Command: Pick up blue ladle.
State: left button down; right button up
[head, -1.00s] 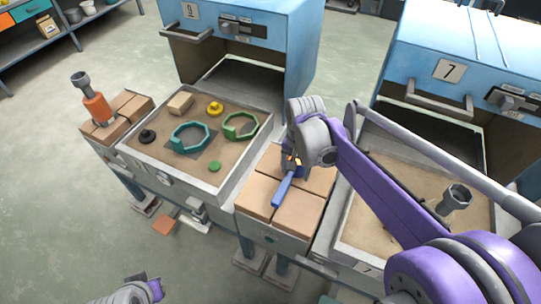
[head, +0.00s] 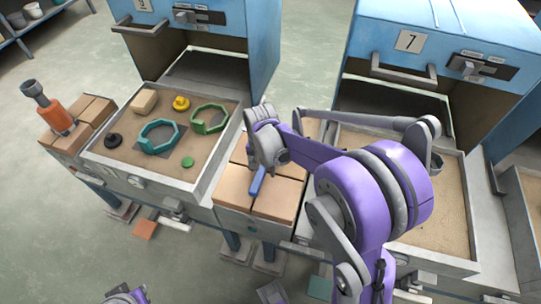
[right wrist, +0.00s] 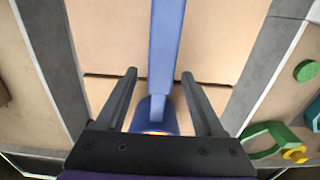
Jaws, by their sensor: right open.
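The blue ladle (head: 257,183) lies on the tan blocks of the narrow stand between the two sand trays. In the head view my right gripper (head: 259,166) is over it and hides its upper part. In the right wrist view the ladle's long handle (right wrist: 166,45) runs up between the two dark fingers of my right gripper (right wrist: 159,74). The blue cup (right wrist: 155,112), with an orange glow, sits close to the palm. The fingers are apart, with gaps on both sides of the handle. My left gripper (head: 128,297) is only partly visible at the bottom edge.
The left sand tray (head: 140,182) holds teal and green rings and several small pieces. An orange-handled tool (head: 55,115) stands on blocks at far left. The right sand tray (head: 440,250) is partly behind my right arm. Blue furnaces (head: 420,45) stand behind the trays.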

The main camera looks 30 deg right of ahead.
jog(key=shift+f, duration=0.45)
jog(key=shift+c, duration=0.2)
grip_shut()
